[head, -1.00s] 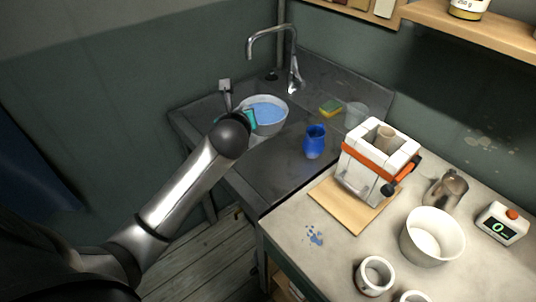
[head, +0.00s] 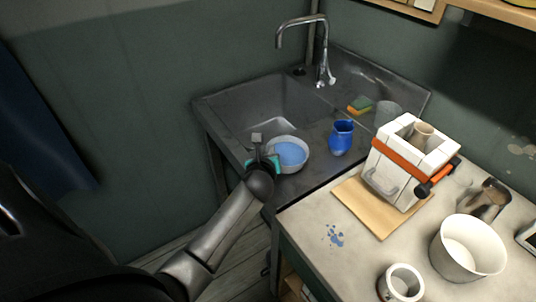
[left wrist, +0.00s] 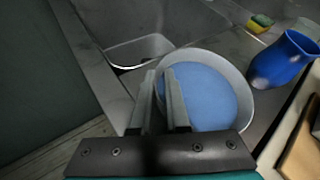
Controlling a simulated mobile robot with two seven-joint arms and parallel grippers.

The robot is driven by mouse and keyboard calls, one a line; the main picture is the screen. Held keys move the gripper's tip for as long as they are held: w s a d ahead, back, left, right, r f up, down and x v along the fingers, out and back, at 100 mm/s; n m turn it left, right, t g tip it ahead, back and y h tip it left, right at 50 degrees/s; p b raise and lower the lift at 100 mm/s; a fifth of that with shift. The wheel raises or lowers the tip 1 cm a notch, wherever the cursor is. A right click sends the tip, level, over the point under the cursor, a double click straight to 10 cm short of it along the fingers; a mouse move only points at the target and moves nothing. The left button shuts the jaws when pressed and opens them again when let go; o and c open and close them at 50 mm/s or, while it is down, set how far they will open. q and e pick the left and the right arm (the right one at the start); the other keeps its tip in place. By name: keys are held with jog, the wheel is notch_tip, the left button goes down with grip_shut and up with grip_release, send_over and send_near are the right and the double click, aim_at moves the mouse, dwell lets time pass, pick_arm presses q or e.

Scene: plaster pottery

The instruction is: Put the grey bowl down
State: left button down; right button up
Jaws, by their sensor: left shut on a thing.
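The grey bowl (head: 303,163) holds blue liquid and looks level. It is at the front of the sink unit, between the basin and the blue jug, over the flat drainboard (head: 318,175). I cannot tell whether its base touches the surface. My left gripper (head: 263,160) is shut on the bowl's left rim. In the left wrist view the two fingers (left wrist: 160,85) reach the near left rim of the bowl (left wrist: 243,82). My right gripper is not in view.
The blue jug (head: 342,138) stands just right of the bowl. The sink basin (head: 262,103) and tap (head: 322,50) are behind. A sponge (head: 360,105) and a clear cup (head: 387,113) lie further back. A strapped plaster mould (head: 407,165) stands on the worktop to the right.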

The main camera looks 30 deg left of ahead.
pick_arm(q)
jog(key=c, duration=0.9)
grip_release()
jog(key=shift+s+d+r, duration=0.2)
jog(key=shift+s, duration=0.25)
jog(key=p+v, duration=0.3)
jog(key=v, duration=0.8)
